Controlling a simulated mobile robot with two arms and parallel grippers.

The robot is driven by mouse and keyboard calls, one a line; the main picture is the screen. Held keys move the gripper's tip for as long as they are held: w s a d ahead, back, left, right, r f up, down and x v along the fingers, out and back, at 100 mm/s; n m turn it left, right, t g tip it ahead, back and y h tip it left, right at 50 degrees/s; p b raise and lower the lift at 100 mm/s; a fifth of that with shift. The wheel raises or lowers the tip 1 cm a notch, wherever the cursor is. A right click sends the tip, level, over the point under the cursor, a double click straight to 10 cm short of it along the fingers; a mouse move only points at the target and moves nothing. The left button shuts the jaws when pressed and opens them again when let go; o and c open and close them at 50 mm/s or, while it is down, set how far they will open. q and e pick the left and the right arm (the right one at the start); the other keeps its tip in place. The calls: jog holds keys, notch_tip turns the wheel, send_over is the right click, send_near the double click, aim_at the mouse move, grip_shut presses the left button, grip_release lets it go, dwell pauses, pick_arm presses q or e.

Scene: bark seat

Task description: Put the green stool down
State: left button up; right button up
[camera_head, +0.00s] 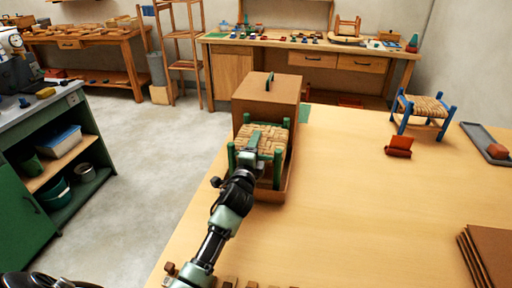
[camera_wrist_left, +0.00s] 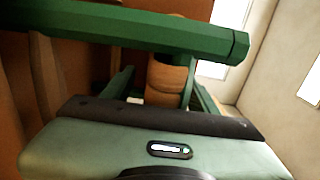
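The green stool (camera_head: 266,137) has a woven tan seat and green legs and appears upright. It is at the left part of the light wooden table (camera_head: 350,195), in front of a tall brown box (camera_head: 268,92). My left gripper (camera_head: 253,150) reaches up to the stool's near side and overlaps its near rail. In the left wrist view a thick green bar of the stool (camera_wrist_left: 150,35) crosses close in front of the gripper body. The fingertips are hidden, so their grip is unclear. Whether the legs bear on the surface below is also unclear. My right gripper is out of view.
The table's middle is clear. Small brown blocks line its near edge.

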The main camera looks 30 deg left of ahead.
pick_arm(q)
jog(key=shift+r, duration=0.1)
jog(key=v, duration=1.2)
jog(key=shift+b, duration=0.45)
